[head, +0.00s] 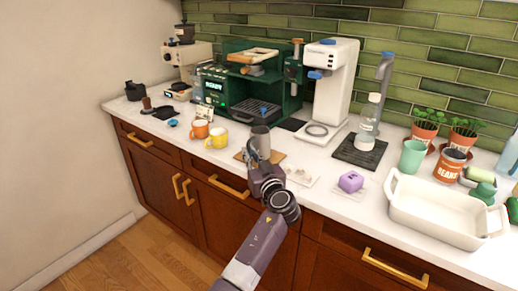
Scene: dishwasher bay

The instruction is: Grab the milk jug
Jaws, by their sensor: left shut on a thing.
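The milk jug (260,140) is a small grey metal vessel near the counter's front edge, upright as far as I can tell. My left gripper (262,164) reaches it from the front and is shut on its near, lower side. The gripper hides part of the jug and its base, so I cannot tell whether it touches the brown mat (278,156) below. My right gripper is not in view.
Orange (199,129) and yellow (216,138) cups stand left of the jug. A green espresso machine (215,91) and white grinder (336,85) stand behind. A purple block (350,181) and white basin (432,215) are to the right.

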